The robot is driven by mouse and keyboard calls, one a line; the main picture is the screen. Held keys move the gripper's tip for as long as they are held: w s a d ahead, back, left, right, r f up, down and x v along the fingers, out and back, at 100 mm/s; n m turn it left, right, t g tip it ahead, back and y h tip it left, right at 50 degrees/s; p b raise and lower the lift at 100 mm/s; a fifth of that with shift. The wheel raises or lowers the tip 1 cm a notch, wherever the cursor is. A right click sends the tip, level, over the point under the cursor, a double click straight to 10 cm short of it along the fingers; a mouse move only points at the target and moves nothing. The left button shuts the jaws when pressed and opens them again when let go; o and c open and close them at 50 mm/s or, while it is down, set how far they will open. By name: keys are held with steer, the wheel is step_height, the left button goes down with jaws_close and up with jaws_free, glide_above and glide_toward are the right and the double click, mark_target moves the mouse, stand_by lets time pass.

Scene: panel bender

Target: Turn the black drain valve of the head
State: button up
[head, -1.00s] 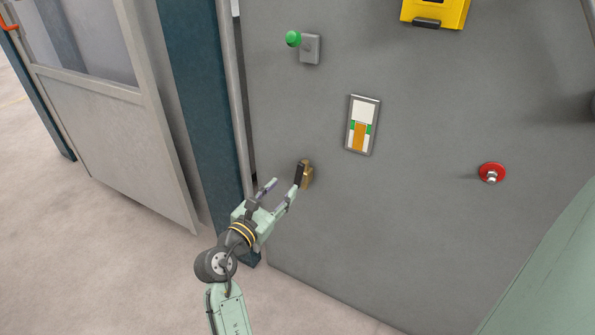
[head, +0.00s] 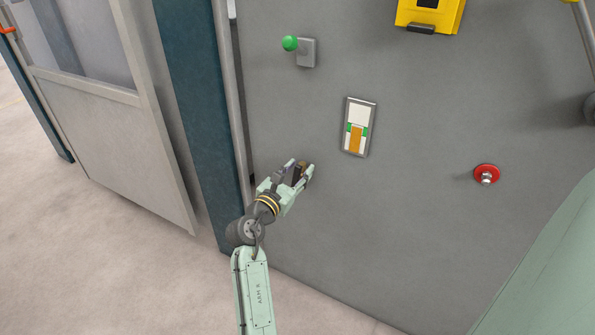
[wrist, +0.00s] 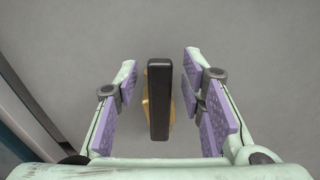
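The black drain valve handle (wrist: 159,99) stands upright in the wrist view, in front of its brass body (wrist: 172,98). In the head view the black handle (head: 296,176) and the brass body (head: 303,166) are partly hidden by my gripper (head: 301,168). A gap shows between the handle and the pads on both sides, so I see no contact.
On the grey panel (head: 400,230) are a green-knobbed lever (head: 290,43), a gauge with an orange column (head: 356,139), a red round fitting (head: 487,174) and a yellow box (head: 430,14). A dark blue post (head: 200,110) and a grey door (head: 110,130) stand to the left.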

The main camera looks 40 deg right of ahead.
jaws_close()
stand_by(0.7)
